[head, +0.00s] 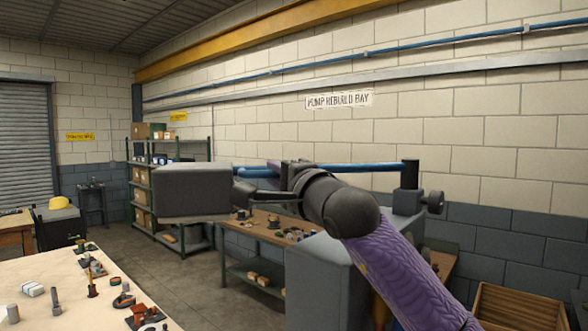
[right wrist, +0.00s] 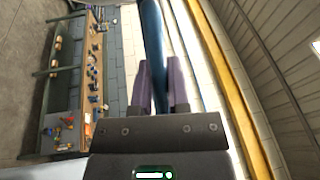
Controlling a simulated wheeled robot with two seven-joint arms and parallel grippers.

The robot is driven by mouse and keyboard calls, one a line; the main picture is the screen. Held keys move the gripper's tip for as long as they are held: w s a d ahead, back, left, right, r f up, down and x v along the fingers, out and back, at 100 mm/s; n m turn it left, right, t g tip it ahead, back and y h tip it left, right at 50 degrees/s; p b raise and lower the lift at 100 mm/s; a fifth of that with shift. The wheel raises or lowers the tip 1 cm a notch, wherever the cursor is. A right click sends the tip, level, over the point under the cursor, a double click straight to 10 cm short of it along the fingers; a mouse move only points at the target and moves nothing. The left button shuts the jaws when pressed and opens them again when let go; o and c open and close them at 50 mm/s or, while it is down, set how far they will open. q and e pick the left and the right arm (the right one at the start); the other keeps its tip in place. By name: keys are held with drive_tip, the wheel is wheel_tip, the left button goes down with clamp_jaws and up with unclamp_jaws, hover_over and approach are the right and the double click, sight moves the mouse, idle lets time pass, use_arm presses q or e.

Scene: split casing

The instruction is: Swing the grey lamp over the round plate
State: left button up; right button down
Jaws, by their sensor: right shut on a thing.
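The grey lamp (head: 190,192) is a box-shaped head at the left end of a blue swing arm (head: 350,168). The swing arm runs right to a dark upright post (head: 409,178) with a knob. My right gripper (head: 275,167) is shut on the blue arm, between the lamp and the post. In the right wrist view, the purple fingers of my right gripper (right wrist: 162,85) stand either side of the blue arm (right wrist: 152,35). I cannot make out the round plate in either view. My left gripper is not in view.
A pale table (head: 70,290) at the lower left holds several small parts. A grey cabinet (head: 320,280) stands below my right arm. A wooden bench (head: 262,232) with parts and a green shelf rack (head: 143,190) stand behind. A wooden crate (head: 520,305) is at the lower right.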

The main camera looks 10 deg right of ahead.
drive_tip(key=shift+w, duration=0.2)
drive_tip(key=c, duration=0.6)
unclamp_jaws()
drive_tip(key=shift+w, duration=0.1)
drive_tip(key=b+v, duration=0.6)
drive_tip(key=v, duration=0.3)
drive_tip(key=shift+f+b, duration=0.2)
drive_tip(key=shift+b, duration=0.2)
drive_tip(key=shift+s+d+r, duration=0.1)
drive_tip(key=shift+s+d, duration=0.1)
drive_tip(key=shift+s, duration=0.3)
